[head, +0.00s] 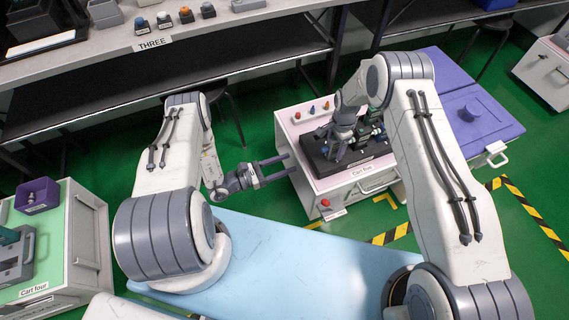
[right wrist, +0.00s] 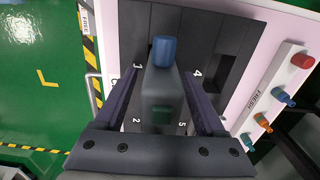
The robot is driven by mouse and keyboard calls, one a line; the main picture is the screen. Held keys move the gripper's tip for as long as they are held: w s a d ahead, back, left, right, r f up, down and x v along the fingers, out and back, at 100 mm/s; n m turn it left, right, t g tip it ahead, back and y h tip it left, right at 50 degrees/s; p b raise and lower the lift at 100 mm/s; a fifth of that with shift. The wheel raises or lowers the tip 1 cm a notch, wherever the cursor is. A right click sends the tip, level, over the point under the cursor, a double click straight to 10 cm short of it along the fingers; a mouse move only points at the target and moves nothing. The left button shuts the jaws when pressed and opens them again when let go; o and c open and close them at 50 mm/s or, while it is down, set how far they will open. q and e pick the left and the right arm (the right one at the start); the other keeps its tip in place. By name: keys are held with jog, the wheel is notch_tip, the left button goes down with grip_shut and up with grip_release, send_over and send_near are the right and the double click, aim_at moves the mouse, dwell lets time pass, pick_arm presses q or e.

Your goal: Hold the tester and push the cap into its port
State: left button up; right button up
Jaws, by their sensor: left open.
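A dark grey tester (right wrist: 160,88) with a small green panel is between the fingers of my right gripper (right wrist: 158,75) in the right wrist view. A blue cap (right wrist: 163,50) shows at the tester's far end; I cannot tell how deep it sits. Whether the fingers press on the tester is unclear. In the head view my right gripper (head: 340,140) is over the black tray (head: 352,166) on the cart marked five, and the tester is hard to make out. My left gripper (head: 272,172) is open and empty, left of that cart.
The tray has numbered places. A strip marked FRESH (right wrist: 262,92) along the cart's edge carries red, blue, orange and teal caps. A grey bench (head: 190,45) is behind, and cart four (head: 60,270) is at left.

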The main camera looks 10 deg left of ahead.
notch_tip(320, 180, up, 12)
dwell(0.6)
